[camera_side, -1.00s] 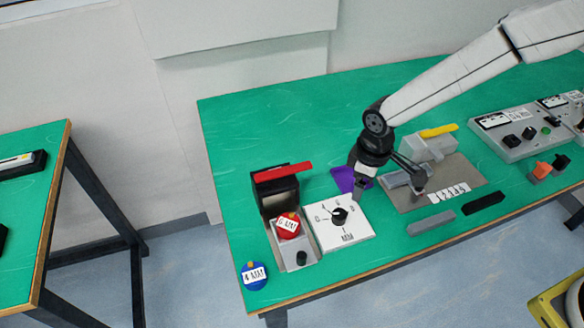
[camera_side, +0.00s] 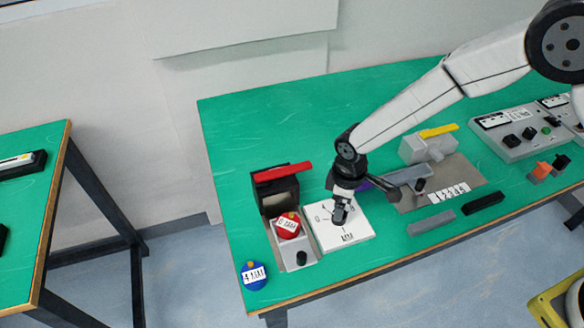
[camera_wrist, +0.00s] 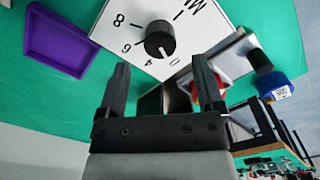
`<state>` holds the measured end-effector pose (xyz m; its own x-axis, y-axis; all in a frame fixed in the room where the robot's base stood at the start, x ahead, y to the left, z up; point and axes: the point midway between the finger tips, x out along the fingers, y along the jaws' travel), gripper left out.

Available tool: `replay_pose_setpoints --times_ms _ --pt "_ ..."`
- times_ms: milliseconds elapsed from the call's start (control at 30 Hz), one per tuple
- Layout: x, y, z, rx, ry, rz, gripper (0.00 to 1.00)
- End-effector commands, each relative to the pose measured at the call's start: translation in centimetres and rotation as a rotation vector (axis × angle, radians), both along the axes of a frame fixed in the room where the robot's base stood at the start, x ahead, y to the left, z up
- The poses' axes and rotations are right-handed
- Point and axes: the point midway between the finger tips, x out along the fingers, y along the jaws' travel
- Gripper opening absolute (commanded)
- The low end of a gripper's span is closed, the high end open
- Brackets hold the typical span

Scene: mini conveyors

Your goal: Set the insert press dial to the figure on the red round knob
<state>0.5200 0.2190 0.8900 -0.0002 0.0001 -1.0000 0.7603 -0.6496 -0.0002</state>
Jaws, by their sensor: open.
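The insert press dial is a white plate (camera_side: 358,234) with printed figures around a black knob. In the wrist view the black dial knob (camera_wrist: 159,40) stands among figures including 8, 6 and 0; which figure it points to is unclear. The red round knob (camera_side: 288,226) sits on the grey press at left in the side view, with a white label too small to read surely. My gripper (camera_side: 340,219) is over the dial plate, hiding the dial knob in the side view. In the wrist view my gripper (camera_wrist: 162,78) is open and empty, the dial knob beyond its fingertips.
A blue round knob (camera_side: 253,275) with a label lies at the table's front left corner. The press's red lever (camera_side: 283,172) rises behind the red knob. A purple tray (camera_wrist: 62,42) lies beside the dial plate. Grey and black bars (camera_side: 483,203) lie to the right.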

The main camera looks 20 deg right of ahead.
Motion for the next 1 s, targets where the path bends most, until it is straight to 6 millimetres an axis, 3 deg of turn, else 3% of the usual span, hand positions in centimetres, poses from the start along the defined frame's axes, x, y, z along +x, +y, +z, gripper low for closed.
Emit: replay_pose_setpoints --times_ms 400,833,867,1000 --pt "0.0 0.0 -4.1 0.000 0.001 0.000 0.86" --pt "0.0 0.0 -4.6 0.001 -0.001 0.000 0.86" --pt "0.0 0.0 -4.6 0.001 -0.001 0.000 0.79" --pt "0.0 0.0 -4.6 0.001 -0.001 0.000 0.35"
